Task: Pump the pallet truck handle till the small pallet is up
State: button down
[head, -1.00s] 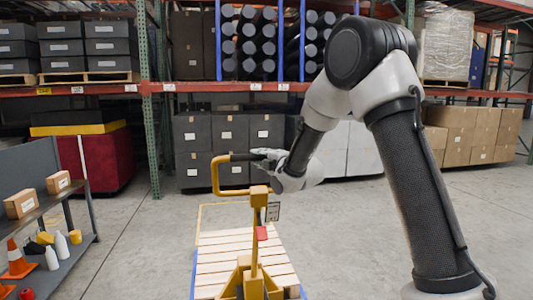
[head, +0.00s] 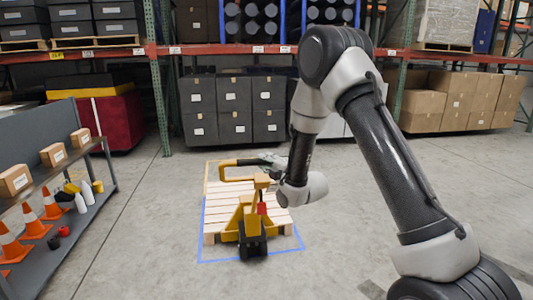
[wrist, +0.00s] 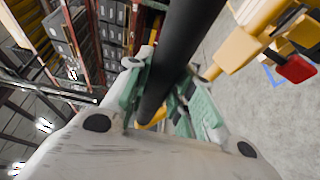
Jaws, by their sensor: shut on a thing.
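The yellow pallet truck (head: 244,222) stands at the near end of the small wooden pallet (head: 213,190). Its loop handle (head: 226,172) is yellow with a black grip bar. My gripper (head: 262,162) is at the right end of that bar. In the wrist view the black grip bar (wrist: 178,55) runs between the green finger pads of my gripper (wrist: 160,95), which is shut on it. A red part (head: 262,208) shows on the truck's post; it also shows in the wrist view (wrist: 296,68). The forks are mostly hidden by the truck and pallet.
Blue tape (head: 203,225) outlines the floor around the pallet. A grey shelf cart (head: 60,235) with small boxes, orange cones and bottles stands at the left. Racks with dark totes (head: 235,110) and brown cartons (head: 455,100) stand behind. The floor to the right is open.

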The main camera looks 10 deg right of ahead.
jog(key=shift+s+f, duration=0.35)
jog(key=shift+f, duration=0.2)
jog(key=c, duration=1.2)
grip_release()
jog(key=shift+w, duration=0.1)
jog(key=shift+r, duration=0.1)
